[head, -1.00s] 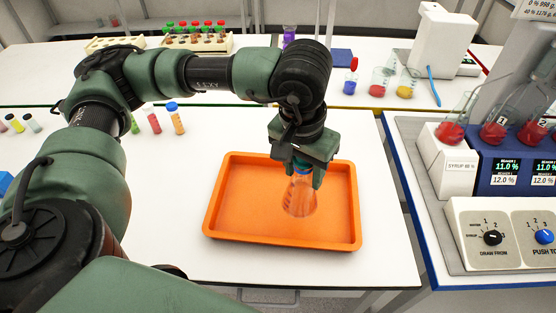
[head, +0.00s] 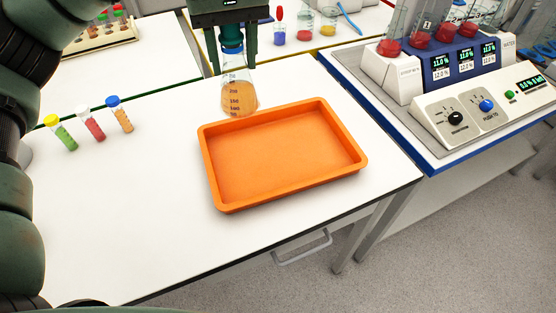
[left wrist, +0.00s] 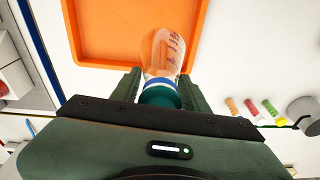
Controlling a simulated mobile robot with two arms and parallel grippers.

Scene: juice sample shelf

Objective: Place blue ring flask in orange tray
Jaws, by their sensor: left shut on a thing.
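The flask (head: 239,93) is clear with printed marks, looks orange in its lower body and has a blue ring at its neck. My left gripper (head: 231,50) is shut on its neck and holds it upright. In the head view its base appears at the back left rim of the orange tray (head: 214,180); I cannot tell its height. In the left wrist view the flask (left wrist: 165,50) points away from the fingers (left wrist: 160,88), with the tray (left wrist: 95,40) beyond. The tray is empty. My right gripper is not in view.
Three capped tubes, green (head: 61,133), red (head: 92,125) and orange (head: 120,115), are left of the tray on the white table (head: 120,220). A dispenser panel (head: 480,105) stands to the right. The table's front left is clear.

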